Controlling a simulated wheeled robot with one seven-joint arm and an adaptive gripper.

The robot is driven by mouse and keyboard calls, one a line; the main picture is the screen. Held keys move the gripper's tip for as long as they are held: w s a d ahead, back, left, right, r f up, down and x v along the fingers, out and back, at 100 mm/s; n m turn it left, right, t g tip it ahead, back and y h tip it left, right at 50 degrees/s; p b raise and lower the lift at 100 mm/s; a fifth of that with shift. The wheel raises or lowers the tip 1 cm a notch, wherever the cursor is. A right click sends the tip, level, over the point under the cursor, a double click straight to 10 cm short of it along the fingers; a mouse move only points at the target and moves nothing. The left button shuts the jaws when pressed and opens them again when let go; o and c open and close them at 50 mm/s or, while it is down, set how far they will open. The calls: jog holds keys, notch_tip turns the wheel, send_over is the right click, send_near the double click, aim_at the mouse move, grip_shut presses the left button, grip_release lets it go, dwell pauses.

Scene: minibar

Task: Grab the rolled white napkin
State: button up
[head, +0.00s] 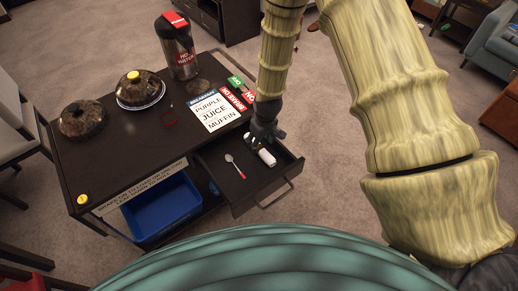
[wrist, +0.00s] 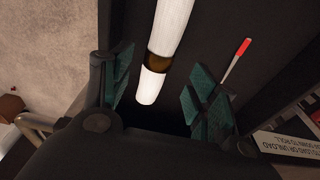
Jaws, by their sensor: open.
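The rolled white napkin (head: 266,157) lies in the open drawer (head: 237,200) of the dark cart. In the wrist view the napkin (wrist: 171,35) is a long white roll with a brown band, and its near end reaches between my fingers. My gripper (head: 265,135) is over the drawer at the napkin, with the napkin's far end hidden behind it in the head view. In the wrist view my gripper (wrist: 160,95) is open, with teal finger pads on both sides of the napkin and a gap on each side.
A spoon with a red handle (head: 236,166) lies left of the napkin in the drawer; its red end (wrist: 245,46) shows in the wrist view. The cart top (head: 130,140) holds two domed dishes, a flask (head: 178,47) and a sign (head: 212,109). A blue bin (head: 160,208) sits below.

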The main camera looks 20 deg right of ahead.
aim_at(260, 147)
jog(key=shift+w+f+p, duration=0.25)
jog(key=shift+f+p, duration=0.35)
jog(key=shift+f, duration=0.75)
jog(key=shift+w+f+p, duration=0.2)
jog(key=shift+f+p, duration=0.4)
jog(key=shift+f, duration=0.75)
jog(key=c, duration=1.1)
